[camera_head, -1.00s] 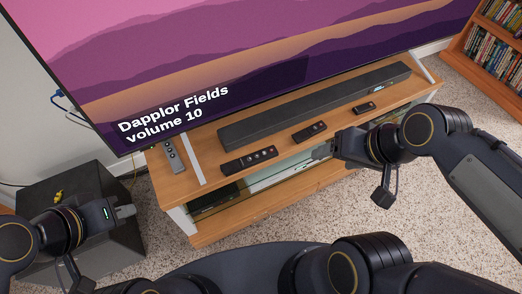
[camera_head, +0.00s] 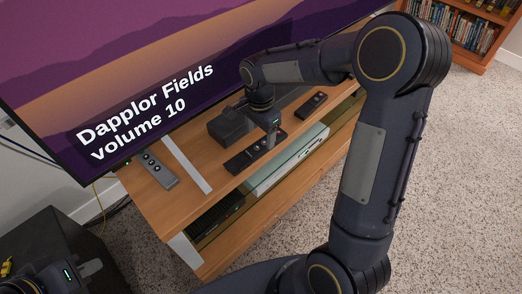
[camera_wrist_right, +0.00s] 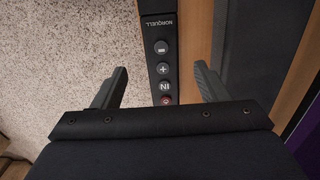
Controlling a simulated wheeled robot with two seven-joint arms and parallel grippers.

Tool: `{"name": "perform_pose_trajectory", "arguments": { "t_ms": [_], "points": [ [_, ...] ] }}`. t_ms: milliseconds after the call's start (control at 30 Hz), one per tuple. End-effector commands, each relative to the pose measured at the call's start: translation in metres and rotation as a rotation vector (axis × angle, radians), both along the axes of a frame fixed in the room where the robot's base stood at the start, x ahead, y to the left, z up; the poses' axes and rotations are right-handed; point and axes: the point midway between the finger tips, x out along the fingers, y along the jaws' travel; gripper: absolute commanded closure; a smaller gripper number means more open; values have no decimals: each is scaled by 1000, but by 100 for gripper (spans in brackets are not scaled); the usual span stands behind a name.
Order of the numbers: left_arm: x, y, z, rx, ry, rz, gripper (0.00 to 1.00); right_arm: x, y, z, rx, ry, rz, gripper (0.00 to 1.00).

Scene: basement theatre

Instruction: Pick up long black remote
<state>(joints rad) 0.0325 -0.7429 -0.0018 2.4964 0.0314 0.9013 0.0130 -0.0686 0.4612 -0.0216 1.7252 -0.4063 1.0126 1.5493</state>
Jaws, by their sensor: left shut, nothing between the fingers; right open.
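The long black remote (camera_head: 246,161) lies on the wooden TV stand near its front edge, with round buttons along it. In the right wrist view the remote (camera_wrist_right: 159,32) shows a NORQUELL label and a red-ringed button. My right gripper (camera_head: 271,141) points down over the remote's right part. Its fingers are open, one on each side of the remote (camera_wrist_right: 158,84) in the wrist view; I cannot tell how far above it they are. My left gripper (camera_head: 90,268) is shut and empty at the lower left, by the dark box.
The wooden stand (camera_head: 150,205) also carries a grey remote (camera_head: 158,170), a smaller black remote (camera_head: 313,102) and a black soundbar (camera_head: 228,126), partly hidden by my right arm. The large TV (camera_head: 120,70) stands behind. A dark box (camera_head: 45,235) is at the left.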

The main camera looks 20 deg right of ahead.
Motion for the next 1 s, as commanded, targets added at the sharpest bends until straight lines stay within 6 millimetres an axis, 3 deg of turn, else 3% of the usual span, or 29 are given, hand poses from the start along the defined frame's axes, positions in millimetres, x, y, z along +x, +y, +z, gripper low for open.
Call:
{"name": "perform_pose_trajectory", "arguments": {
  "t_ms": [400, 667, 1000],
  "points": [
    [0, 0, -23, 0, 0, 0, 100, 4, -5, -53, 2, 2, 2, 33],
    [0, 0, -22, 0, 0, 0, 100, 5, -5, -54, 2, 0, 2, 34],
    [0, 0, -22, 0, 0, 0, 100, 5, -5, -54, 1, -1, 2, 79]
  ]
}}
